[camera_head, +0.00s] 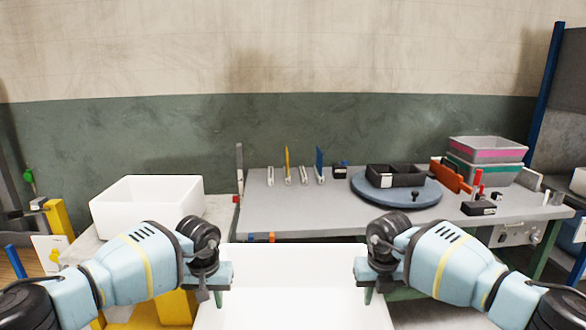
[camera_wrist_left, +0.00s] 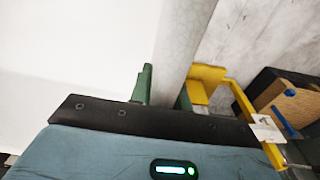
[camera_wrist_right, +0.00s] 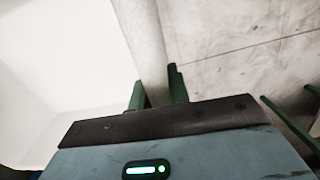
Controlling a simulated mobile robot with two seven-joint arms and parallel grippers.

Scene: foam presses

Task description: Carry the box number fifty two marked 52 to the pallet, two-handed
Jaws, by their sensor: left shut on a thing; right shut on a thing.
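A large white open box (camera_head: 295,290) is held between my two grippers at the bottom middle of the head view. No number is readable on it. My left gripper (camera_head: 217,296) is shut on its left wall, and the pale wall edge (camera_wrist_left: 176,45) runs between the green fingers in the left wrist view. My right gripper (camera_head: 368,294) is shut on its right wall, and that edge (camera_wrist_right: 145,40) shows between the fingers in the right wrist view. The box's lower part is out of view. I cannot make out a pallet.
Another white box (camera_head: 148,212) stands on a pale surface at left. A grey workbench (camera_head: 300,212) ahead bears a round turntable (camera_head: 397,195) with a black tray, stacked bins (camera_head: 485,160) and small tools. Yellow parts (camera_head: 60,222) stand at far left.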

